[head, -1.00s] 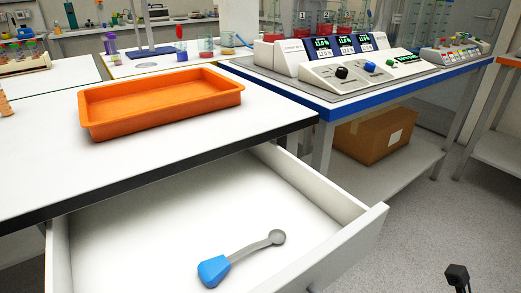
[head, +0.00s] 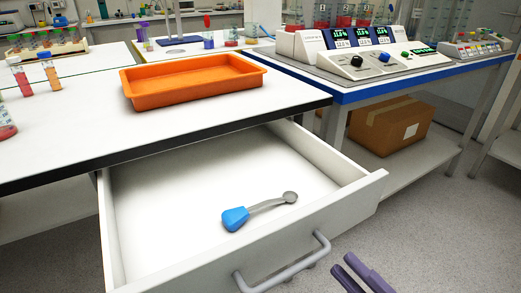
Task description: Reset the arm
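My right gripper (head: 346,266) shows at the bottom edge in the head view as two dark purple fingers, side by side with a narrow gap between them. Nothing shows between the fingers. It is beside the front of the open drawer (head: 352,213), to the right of its grey handle (head: 290,268), and looks apart from it. My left gripper is out of view. A spoon-like tool with a blue grip (head: 235,218) and a grey round end lies inside the drawer.
An orange tray (head: 195,98) stands empty on the white table above the drawer. Test tubes (head: 50,75) stand at the left. An instrument console (head: 345,52) is on the blue-edged bench at the right, with a cardboard box (head: 392,125) below. Grey floor (head: 450,235) is clear at right.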

